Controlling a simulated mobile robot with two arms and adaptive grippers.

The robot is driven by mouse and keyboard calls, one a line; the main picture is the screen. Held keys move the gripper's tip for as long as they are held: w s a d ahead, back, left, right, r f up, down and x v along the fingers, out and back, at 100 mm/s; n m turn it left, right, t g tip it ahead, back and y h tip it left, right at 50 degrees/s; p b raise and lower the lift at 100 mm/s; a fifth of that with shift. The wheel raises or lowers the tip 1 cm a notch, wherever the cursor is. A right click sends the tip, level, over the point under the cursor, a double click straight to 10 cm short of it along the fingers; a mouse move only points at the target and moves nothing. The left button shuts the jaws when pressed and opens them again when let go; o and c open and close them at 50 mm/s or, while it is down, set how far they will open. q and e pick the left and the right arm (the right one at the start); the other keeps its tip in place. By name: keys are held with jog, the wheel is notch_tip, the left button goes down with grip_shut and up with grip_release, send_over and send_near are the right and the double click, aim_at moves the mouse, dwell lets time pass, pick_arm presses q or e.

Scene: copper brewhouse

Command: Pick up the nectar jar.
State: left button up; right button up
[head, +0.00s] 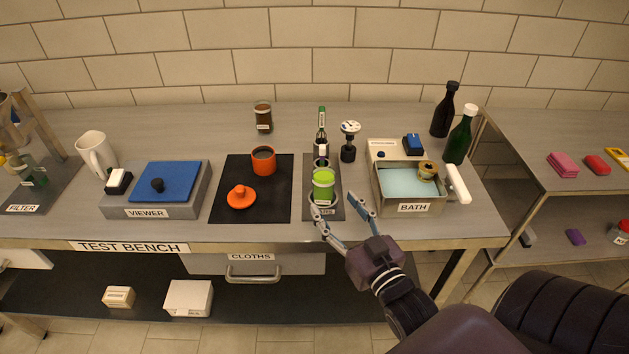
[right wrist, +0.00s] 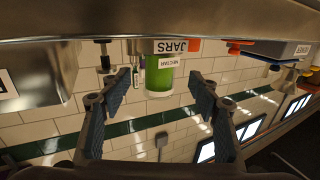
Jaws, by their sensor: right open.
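The nectar jar (head: 323,188) is a green jar standing upright near the front of the dark strip labelled JARS (head: 338,184). In the right wrist view, which is upside down, the green jar (right wrist: 159,78) carries a NECTAR label and appears between the two fingers. My right gripper (head: 333,204) is open and empty at the bench's front edge, just in front of the jar. Its fingers in the right wrist view (right wrist: 160,82) point toward the jar, and I see no contact. My left gripper is not in view.
Behind the jar stand a small dark jar and a green-necked bottle (head: 322,120). The BATH basin (head: 412,208) is close on the right. A brown jar (head: 263,118) stands behind.

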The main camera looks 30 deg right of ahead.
aim_at(329, 195)
jog(key=w, duration=0.2)
jog(key=w+p, duration=0.1)
jog(key=shift+w+d+r, duration=0.2)
jog(key=shift+w+d, duration=0.05)
jog(key=shift+w, duration=0.15)
jog(key=shift+w+d+f, duration=0.1)
jog(key=shift+w, duration=0.55)
jog(key=shift+w+d+f, duration=0.1)
jog(key=shift+w, duration=0.85)
jog(key=c, duration=1)
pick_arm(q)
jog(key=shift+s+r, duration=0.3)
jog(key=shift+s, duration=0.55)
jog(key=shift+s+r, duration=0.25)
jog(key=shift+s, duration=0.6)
pick_arm(e)
jog(key=c, duration=0.5)
